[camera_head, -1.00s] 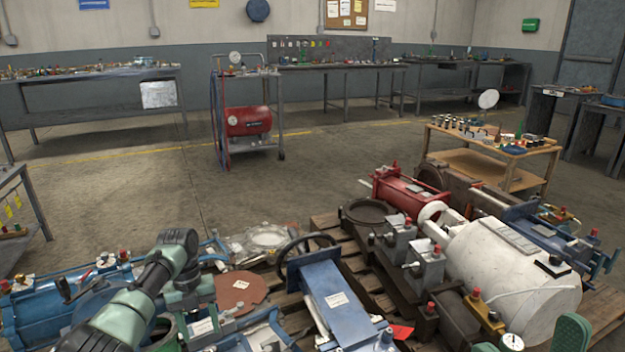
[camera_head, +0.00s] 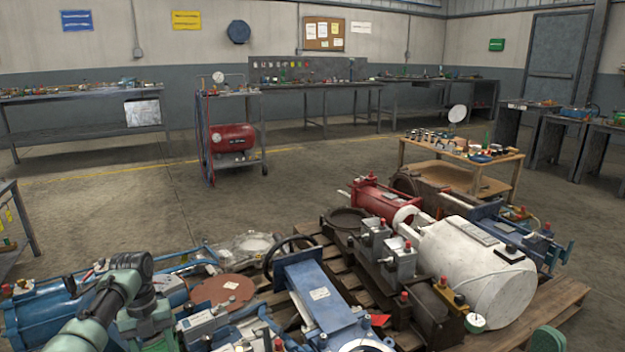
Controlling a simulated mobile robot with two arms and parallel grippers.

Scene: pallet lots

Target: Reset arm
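My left arm (camera_head: 105,305), pale green with dark joints, comes in from the bottom left. It bends at a joint over the machine parts at the lower left. No fingertips of my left gripper can be made out. A small green part, likely of my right arm (camera_head: 548,341), shows at the bottom right edge. My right gripper is outside the picture.
Wooden pallets (camera_head: 556,300) ahead bear a white tank (camera_head: 480,265), a red cylinder (camera_head: 380,198), a blue machine part (camera_head: 322,297) and a blue cylinder (camera_head: 45,312). A wooden table (camera_head: 455,172) and red compressor (camera_head: 232,138) stand beyond. Open concrete floor lies between.

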